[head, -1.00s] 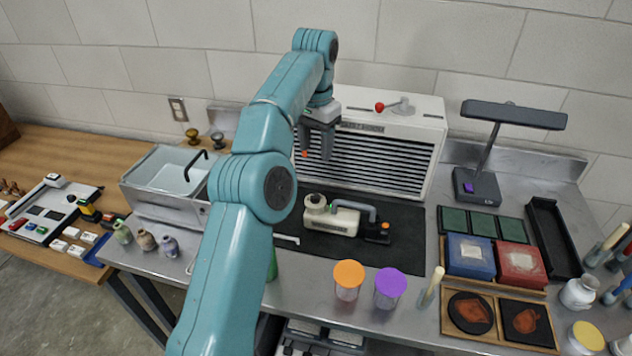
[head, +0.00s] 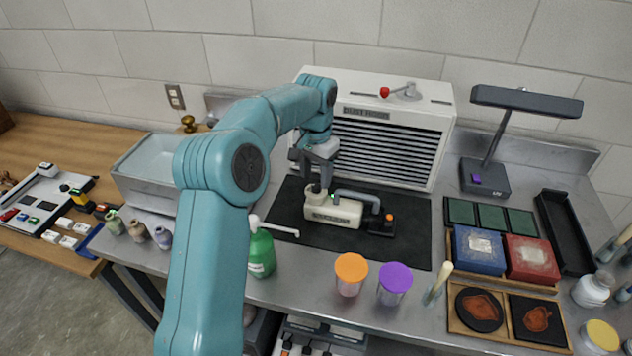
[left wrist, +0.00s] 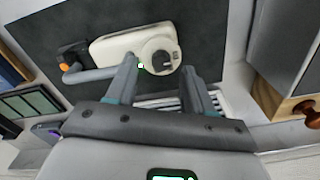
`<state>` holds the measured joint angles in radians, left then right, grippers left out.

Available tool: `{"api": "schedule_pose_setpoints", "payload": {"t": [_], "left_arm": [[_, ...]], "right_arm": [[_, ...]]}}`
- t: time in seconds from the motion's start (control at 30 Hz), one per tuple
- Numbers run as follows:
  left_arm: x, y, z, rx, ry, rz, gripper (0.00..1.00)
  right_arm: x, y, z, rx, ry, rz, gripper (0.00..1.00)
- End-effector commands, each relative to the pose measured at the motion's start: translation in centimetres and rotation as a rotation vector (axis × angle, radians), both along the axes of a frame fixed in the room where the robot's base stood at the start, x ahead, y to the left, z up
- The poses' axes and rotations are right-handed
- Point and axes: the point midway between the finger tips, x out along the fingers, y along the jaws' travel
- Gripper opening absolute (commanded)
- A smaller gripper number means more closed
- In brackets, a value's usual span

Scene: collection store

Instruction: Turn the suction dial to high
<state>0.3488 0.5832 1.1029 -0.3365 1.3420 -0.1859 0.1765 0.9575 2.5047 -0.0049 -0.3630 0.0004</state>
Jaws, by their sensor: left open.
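A small green light shows beside the dial. My left gripper (head: 319,184) is open and points down at the dial in the head view, partly hiding it. In the left wrist view its two fingers (left wrist: 158,76) are apart, with the dial between and just beyond their tips. I see no clear contact. My right gripper is not in view.
The dust hood (head: 375,150) with a red-knobbed lever stands behind the unit. A green pump bottle (head: 262,254) stands at front left, its nozzle reaching toward the mat (head: 405,253). Orange-lidded (head: 351,268) and purple-lidded (head: 395,277) jars stand in front.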

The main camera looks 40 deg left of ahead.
Motion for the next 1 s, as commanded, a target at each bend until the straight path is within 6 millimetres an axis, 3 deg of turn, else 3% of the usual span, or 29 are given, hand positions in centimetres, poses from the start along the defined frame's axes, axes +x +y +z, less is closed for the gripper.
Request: {"api": "schedule_pose_setpoints", "payload": {"t": [0.2, 0.5, 0.53, 0.6, 0.7, 1.0], "left_arm": [[0.1, 0.1, -2.4, 0.0, 0.003, 0.0, 0.52], [0.2, 0.2, -2.8, 0.0, 0.002, 0.0, 0.52], [0.2, 0.2, -2.8, 0.0, 0.002, 0.0, 0.49], [0.2, 0.2, -2.8, 0.0, 0.002, 0.0, 0.26], [0.2, 0.2, -2.8, 0.0, 0.002, 0.0, 0.0], [0.2, 0.1, -2.8, -0.001, 0.002, -0.003, 0.0]], "right_arm": [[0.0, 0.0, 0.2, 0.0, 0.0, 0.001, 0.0], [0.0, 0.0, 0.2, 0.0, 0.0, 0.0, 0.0], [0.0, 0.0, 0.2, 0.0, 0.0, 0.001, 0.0], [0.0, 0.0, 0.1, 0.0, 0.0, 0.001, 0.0], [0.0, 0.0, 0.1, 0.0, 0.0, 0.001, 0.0], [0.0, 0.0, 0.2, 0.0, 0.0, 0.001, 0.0]]}}
